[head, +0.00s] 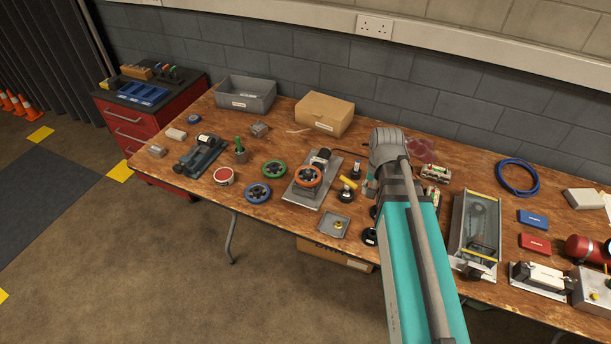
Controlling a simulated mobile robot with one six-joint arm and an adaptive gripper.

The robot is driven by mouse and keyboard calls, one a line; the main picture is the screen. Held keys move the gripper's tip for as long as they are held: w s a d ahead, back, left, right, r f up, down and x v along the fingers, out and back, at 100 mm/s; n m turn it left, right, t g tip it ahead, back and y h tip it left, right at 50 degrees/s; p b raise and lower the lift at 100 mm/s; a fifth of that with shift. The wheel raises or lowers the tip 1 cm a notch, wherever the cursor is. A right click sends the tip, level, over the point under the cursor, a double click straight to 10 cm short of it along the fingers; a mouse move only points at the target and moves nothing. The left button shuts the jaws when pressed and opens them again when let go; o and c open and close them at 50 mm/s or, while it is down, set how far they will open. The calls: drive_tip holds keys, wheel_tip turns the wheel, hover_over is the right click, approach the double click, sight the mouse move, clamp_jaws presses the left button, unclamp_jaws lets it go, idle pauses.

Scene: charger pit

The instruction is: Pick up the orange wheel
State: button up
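The orange wheel (316,181) is a handwheel with a dark hub. It sits at or over a grey metal plate (300,197) near the middle of the bench, beside a dark fitting with a cable (321,157). I cannot tell whether it is fixed there or lies loose. A green wheel (283,169) and a blue wheel (267,192) lie to its left. My teal arm reaches over the bench to the right of the orange wheel. The end of the arm is mostly hidden behind its own links, and my gripper's fingers cannot be made out. The orange wheel appears clear of my arm.
A yellow-handled tool (348,184) and a small grey tray (333,224) stand close to the orange wheel. A cardboard box (324,113) and a grey bin (245,96) stand behind, along the wall. A long clear-topped case (476,230) is right of my arm.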

drive_tip(key=w+a+f+m+b, duration=0.1)
drive_tip(key=w+a+m, duration=0.7)
drive_tip(key=w, duration=0.4)
drive_tip(key=m, duration=0.7)
hover_over(308, 171)
drive_tip(key=shift+w+f+b, duration=0.4)
drive_tip(key=shift+w+f, duration=0.05)
drive_tip(key=shift+f, duration=0.15)
wheel_tip(308, 171, down, 8)
drive_tip(key=b, duration=0.8)
drive_tip(key=shift+f+b, duration=0.2)
drive_tip(key=shift+b, duration=0.1)
drive_tip(key=shift+f, duration=0.1)
wheel_tip(308, 171, down, 5)
drive_tip(key=b, duration=0.5)
drive_tip(key=shift+o, duration=0.2)
